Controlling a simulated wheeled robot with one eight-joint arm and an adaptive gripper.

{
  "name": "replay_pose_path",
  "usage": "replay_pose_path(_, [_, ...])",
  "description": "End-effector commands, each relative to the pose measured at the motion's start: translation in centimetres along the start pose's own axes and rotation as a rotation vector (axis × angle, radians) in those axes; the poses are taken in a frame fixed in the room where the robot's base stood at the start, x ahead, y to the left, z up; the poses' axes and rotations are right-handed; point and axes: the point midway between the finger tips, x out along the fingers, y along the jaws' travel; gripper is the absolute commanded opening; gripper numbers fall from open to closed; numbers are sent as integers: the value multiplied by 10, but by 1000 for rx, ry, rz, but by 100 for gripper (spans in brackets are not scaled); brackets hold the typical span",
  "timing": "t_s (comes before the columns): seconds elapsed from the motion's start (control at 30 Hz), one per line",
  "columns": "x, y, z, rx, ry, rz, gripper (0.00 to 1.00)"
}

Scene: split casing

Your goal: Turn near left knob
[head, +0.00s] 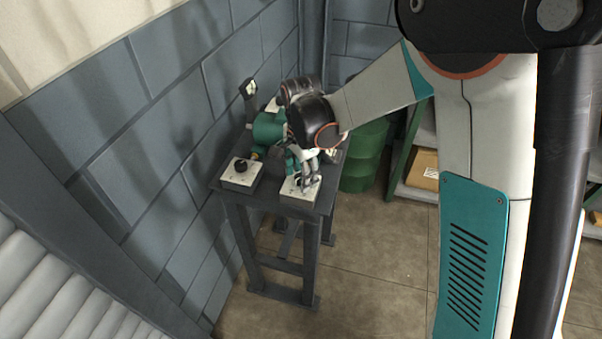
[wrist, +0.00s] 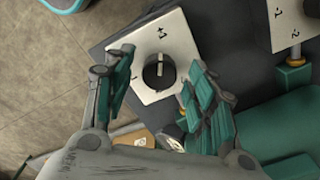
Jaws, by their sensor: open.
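In the head view, a white-topped box with a black knob (head: 241,165) stands at the near left of the dark table, with nothing over it. My gripper (head: 306,181) is over another white-topped box (head: 290,190) at the near right, hiding most of its top. In the wrist view, a round black knob (wrist: 159,72) with a pale pointer line sits on a white plate (wrist: 150,38) marked "+1". My open gripper (wrist: 156,62) has one finger on each side of this knob in the picture. I cannot tell whether the fingers touch it.
A teal casing (head: 268,129) sits mid-table, close to the box tops. It also shows in the wrist view (wrist: 292,118), near another marked plate (wrist: 294,22). A grey block wall (head: 150,120) runs along the left. A green drum (head: 362,160) stands behind right. The front floor is clear.

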Motion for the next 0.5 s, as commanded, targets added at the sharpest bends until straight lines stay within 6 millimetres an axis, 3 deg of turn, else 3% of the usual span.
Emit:
replay_pose_path(0.17, [-20, 0, 0, 0, 0, 0, 51])
replay_pose_path(0.5, [-88, 0, 0, 0, 0, 0, 51])
